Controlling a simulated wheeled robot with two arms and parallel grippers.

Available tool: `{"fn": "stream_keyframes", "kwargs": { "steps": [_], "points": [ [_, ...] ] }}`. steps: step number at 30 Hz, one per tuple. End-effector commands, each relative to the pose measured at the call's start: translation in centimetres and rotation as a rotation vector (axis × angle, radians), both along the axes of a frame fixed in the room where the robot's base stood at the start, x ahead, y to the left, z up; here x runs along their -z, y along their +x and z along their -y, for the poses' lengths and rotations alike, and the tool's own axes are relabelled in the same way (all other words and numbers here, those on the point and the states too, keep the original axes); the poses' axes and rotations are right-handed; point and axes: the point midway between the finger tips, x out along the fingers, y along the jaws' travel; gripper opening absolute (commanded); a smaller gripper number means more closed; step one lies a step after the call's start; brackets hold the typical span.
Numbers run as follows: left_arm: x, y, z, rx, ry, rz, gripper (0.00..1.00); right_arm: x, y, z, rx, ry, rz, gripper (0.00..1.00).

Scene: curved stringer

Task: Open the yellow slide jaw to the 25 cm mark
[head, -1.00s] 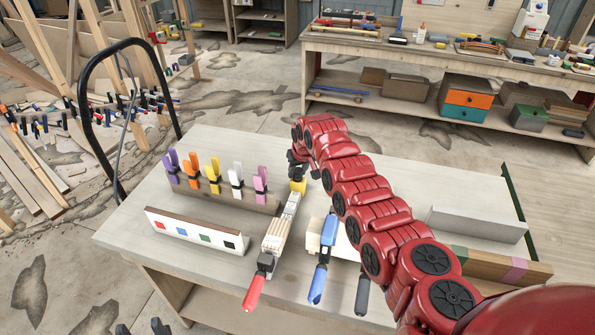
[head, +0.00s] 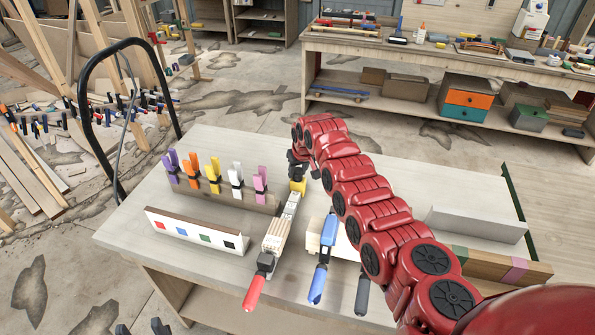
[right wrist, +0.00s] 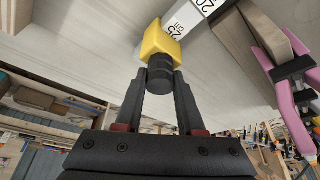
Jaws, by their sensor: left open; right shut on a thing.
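The yellow slide jaw (head: 298,186) sits on a pale bar clamp (head: 277,232) with a red handle, lying on the workbench. In the right wrist view the yellow jaw (right wrist: 159,43) has a dark round knob (right wrist: 160,76). My right gripper (right wrist: 161,80) is shut on that knob. The bar's scale (right wrist: 183,27) shows "20" and "25 cm"; the 25 label is right beside the yellow jaw, partly against its edge. In the head view my right gripper (head: 297,160) is at the bar's far end. My left gripper (head: 142,328) is open and empty at the bottom edge, off the bench.
Coloured spring clamps (head: 213,175) stand on a wooden strip left of the bar. A blue-handled clamp (head: 321,262) is just right of the bar. A pale block (head: 478,222) stands at the right.

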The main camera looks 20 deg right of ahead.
Motion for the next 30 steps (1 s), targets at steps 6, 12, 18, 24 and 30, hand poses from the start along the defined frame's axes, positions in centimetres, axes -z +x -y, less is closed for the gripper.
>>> {"fn": "stream_keyframes", "kwargs": {
  "steps": [6, 12, 18, 24, 30],
  "points": [
    [2.4, 0.0, 0.0, 0.0, 0.0, 0.0, 0.5, 0.6, 0.3, 0.2, -0.001, -0.001, 0.002, 0.0],
    [2.3, 0.0, 0.0, 0.0, 0.0, 0.0, 0.5, 0.0, 0.3, 0.3, 0.0, -0.001, 0.001, 0.0],
    [2.3, 0.0, 0.0, 0.0, 0.0, 0.0, 0.5, 0.0, 0.3, 0.2, 0.0, 0.0, 0.0, 0.54],
    [2.3, 0.0, 0.0, 0.0, 0.0, 0.0, 0.5, 0.0, 0.3, 0.2, 0.0, 0.0, 0.0, 0.68],
    [2.4, 0.0, 0.0, 0.0, 0.0, 0.0, 0.5, -0.1, 0.3, 0.2, 0.0, 0.0, 0.001, 0.68]
  ]
}}
